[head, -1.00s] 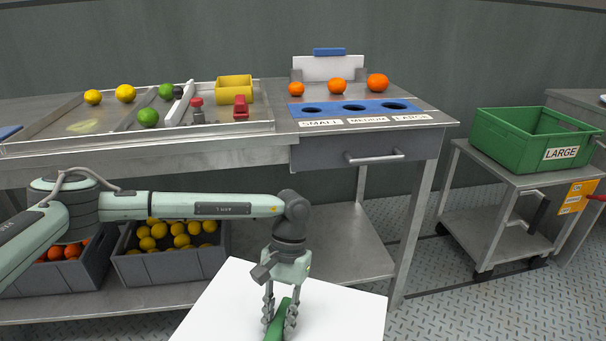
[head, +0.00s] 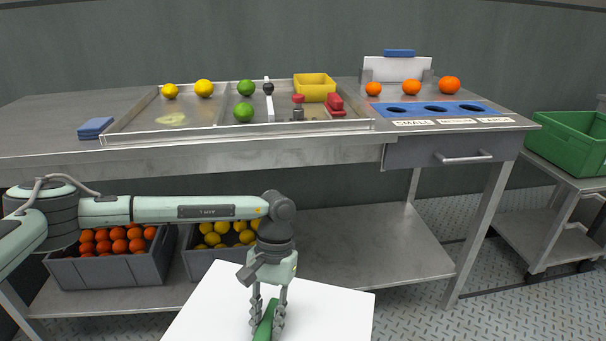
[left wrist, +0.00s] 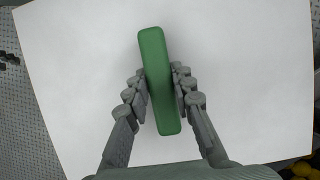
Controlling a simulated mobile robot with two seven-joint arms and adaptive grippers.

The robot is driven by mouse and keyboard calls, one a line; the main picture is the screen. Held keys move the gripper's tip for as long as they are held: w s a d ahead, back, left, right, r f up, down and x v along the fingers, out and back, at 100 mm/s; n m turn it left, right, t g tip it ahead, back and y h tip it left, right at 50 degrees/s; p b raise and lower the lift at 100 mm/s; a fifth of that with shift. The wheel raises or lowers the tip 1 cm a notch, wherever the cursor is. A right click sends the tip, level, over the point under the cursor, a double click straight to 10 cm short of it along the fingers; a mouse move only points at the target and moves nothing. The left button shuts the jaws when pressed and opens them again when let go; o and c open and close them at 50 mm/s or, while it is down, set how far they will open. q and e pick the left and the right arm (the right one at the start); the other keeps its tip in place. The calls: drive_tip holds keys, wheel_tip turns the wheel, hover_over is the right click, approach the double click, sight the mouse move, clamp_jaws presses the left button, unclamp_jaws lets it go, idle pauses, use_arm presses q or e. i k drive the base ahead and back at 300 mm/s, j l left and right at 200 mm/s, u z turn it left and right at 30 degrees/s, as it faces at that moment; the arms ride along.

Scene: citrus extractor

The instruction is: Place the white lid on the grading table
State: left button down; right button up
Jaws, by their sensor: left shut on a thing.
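A large flat white lid (head: 325,308) with a green bar handle (left wrist: 161,80) is at the bottom of the head view, in front of the table and below its top. My left gripper (head: 267,318) points down and is shut on the green handle, with one finger on each side. The lid (left wrist: 75,70) fills most of the left wrist view. The steel table (head: 240,150) stands behind it, with a blue three-hole sizing plate (head: 436,114) at its right end. My right gripper is not in view.
On the tabletop are a shallow tray (head: 330,126) with fruit and a yellow bin (head: 314,92), a blue sponge (head: 95,127), several oranges, and an upright white panel (head: 396,70) with a blue top. Fruit crates (head: 110,268) fill the lower shelf's left. A green crate (head: 575,150) stands right.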

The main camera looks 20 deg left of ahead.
sight(33, 125)
drive_tip(key=k+j+u, duration=0.1)
drive_tip(key=j, duration=0.35)
drive_tip(key=k+j, duration=0.15)
drive_tip(key=j, duration=0.35)
drive_tip(key=k+j+u, duration=0.15)
drive_tip(key=j, duration=0.3)
drive_tip(key=k+j, duration=0.1)
drive_tip(key=j, duration=0.4)
drive_tip(key=u, duration=0.05)
